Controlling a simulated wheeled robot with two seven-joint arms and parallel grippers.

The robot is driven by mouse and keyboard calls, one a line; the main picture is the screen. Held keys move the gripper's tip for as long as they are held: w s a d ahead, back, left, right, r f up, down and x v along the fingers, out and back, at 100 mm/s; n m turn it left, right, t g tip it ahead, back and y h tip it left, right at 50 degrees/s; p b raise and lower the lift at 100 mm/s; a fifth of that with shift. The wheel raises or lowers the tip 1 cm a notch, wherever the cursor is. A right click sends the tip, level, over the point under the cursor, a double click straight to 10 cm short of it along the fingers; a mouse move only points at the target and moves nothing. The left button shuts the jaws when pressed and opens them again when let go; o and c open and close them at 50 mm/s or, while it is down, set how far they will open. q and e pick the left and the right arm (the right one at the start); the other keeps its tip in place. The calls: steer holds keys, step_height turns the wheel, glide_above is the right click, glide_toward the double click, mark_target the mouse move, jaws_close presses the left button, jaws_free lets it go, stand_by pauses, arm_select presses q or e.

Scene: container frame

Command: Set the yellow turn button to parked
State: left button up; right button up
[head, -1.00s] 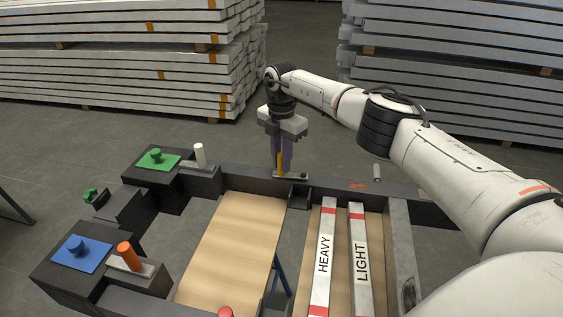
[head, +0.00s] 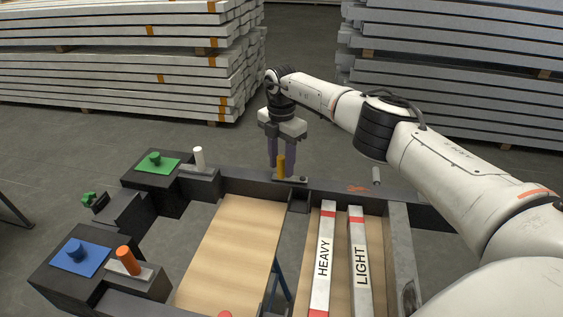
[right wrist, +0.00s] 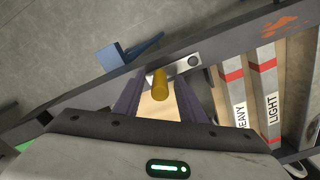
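The yellow turn button (head: 281,166) is an upright yellow post on a grey metal plate (head: 292,180) on the far dark frame beam. In the right wrist view the yellow post (right wrist: 160,84) stands at one end of its plate, with a round dark pivot at the other. My right gripper (head: 286,161) is above and just behind the post in the head view. Its purple fingers are apart and hold nothing. In the right wrist view the post shows between the fingers, with gaps on both sides. My left gripper is not in view.
A white post (head: 199,157) and a green knob plate (head: 170,166) are left on the frame. An orange post (head: 128,259) and a blue knob plate (head: 72,258) are nearer. Bars marked HEAVY (head: 324,245) and LIGHT (head: 361,265) lie right of the wooden board (head: 232,240).

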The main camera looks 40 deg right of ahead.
step_height(320, 180, up, 10)
steer(key=shift+r, duration=0.2)
stand_by(0.7)
